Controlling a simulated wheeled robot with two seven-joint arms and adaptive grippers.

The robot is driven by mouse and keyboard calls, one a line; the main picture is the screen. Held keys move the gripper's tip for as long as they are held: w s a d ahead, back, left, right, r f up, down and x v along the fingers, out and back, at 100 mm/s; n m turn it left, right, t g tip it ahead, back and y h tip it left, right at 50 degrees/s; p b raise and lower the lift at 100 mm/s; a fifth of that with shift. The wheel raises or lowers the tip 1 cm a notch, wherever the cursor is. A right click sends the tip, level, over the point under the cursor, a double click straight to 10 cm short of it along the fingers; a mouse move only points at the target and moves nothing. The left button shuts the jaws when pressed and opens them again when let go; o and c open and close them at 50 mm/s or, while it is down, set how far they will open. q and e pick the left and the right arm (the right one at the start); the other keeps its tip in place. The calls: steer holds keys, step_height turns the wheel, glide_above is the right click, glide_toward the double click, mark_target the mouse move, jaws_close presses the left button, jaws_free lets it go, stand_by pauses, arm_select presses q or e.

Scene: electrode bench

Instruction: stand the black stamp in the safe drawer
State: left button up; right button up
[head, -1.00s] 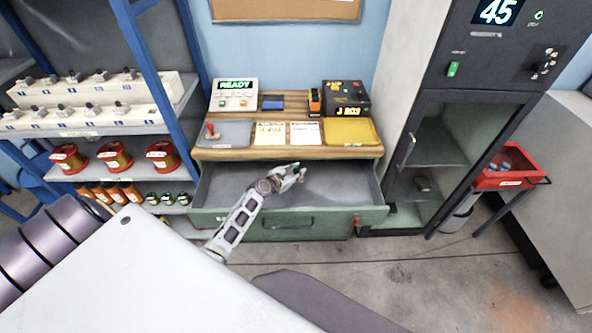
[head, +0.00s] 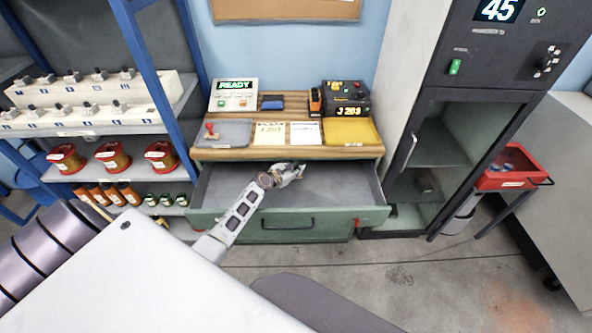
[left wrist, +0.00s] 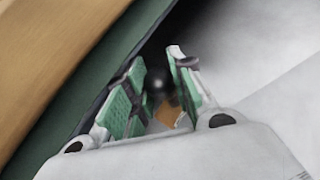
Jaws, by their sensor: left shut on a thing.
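The drawer (head: 330,190) of the green bench stands open, with a grey inside. My left gripper (head: 291,172) is over the open drawer, close to its back edge under the bench top. In the left wrist view its green-padded fingers (left wrist: 154,90) are shut on the black stamp, whose round black knob (left wrist: 157,80) shows between them. A small brown patch shows below the knob; the stamp's lower end is hidden, so I cannot tell whether it touches the drawer floor. My right gripper is not in view.
A red-handled stamp (head: 210,131) stands on a grey pad (head: 232,133) on the wooden bench top. A yellow tray (head: 350,132) and paper cards lie beside it. A glass-fronted cabinet (head: 440,140) stands right of the drawer, a blue-framed shelf on the left. The drawer's right side is clear.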

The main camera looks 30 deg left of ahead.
arm_select(q)
steer(key=shift+w+a+f+b, duration=0.35)
steer(key=shift+w+f, duration=0.2)
steer(key=shift+f, duration=0.15)
steer(key=shift+d+f, duration=0.1)
steer(key=o, duration=1)
steer(key=shift+s, duration=0.1)
steer(key=shift+p+v, duration=0.55)
steer(key=shift+v, duration=1)
steer(key=shift+p+v, duration=0.3)
steer(key=shift+v, duration=1.2)
steer(key=shift+p+v, duration=0.35)
steer(key=shift+v, duration=2.55)
